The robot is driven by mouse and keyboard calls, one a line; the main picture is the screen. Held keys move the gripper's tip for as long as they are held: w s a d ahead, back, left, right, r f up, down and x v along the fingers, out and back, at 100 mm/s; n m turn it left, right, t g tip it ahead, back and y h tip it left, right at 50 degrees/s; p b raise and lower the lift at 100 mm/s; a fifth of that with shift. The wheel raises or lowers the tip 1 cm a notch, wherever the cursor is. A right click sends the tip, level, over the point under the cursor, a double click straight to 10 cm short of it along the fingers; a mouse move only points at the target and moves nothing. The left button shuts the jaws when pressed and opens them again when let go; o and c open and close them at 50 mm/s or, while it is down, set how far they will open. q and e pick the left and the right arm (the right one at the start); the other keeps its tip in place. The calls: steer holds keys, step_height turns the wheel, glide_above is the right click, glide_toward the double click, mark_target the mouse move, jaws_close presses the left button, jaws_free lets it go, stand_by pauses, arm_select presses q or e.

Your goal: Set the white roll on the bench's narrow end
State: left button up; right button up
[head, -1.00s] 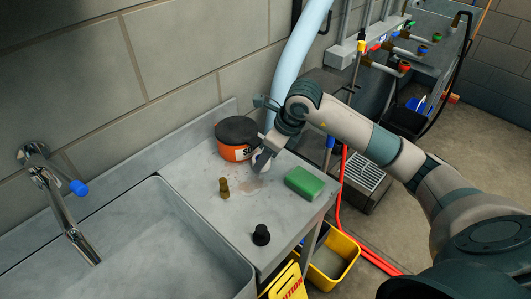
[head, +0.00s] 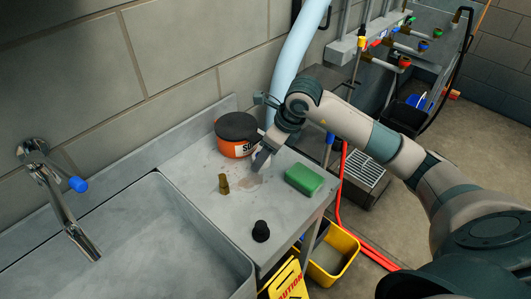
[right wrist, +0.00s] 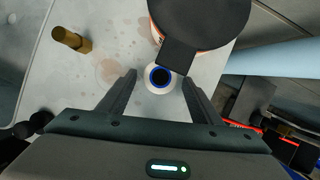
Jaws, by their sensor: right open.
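The white roll (right wrist: 148,80) stands on end on the bench in the right wrist view, with a dark blue ring and black hole facing up. My right gripper (right wrist: 159,84) is open, with one finger on each side of the roll and gaps visible. In the head view my right gripper (head: 261,160) is low over the grey bench (head: 228,209), in front of the orange tub; the roll cannot be made out there. My left gripper is not in view.
An orange tub with a black lid (head: 237,128) stands just behind my right gripper. A brass plug (head: 223,184), a black stopper (head: 261,232) and a green sponge (head: 304,180) stand around it. A sink (head: 150,250) adjoins the bench at left.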

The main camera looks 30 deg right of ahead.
steer(key=shift+d+r, duration=0.1)
steer(key=shift+r, duration=0.2)
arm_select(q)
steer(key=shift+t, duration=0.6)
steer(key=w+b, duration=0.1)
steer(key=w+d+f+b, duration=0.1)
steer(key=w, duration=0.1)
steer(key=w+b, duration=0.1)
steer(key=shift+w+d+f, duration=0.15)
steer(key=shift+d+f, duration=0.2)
arm_select(e)
steer(key=v, duration=1.1)
steer(key=shift+r, duration=0.25)
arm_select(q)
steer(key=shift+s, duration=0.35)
arm_select(e)
steer(key=shift+s, duration=0.1)
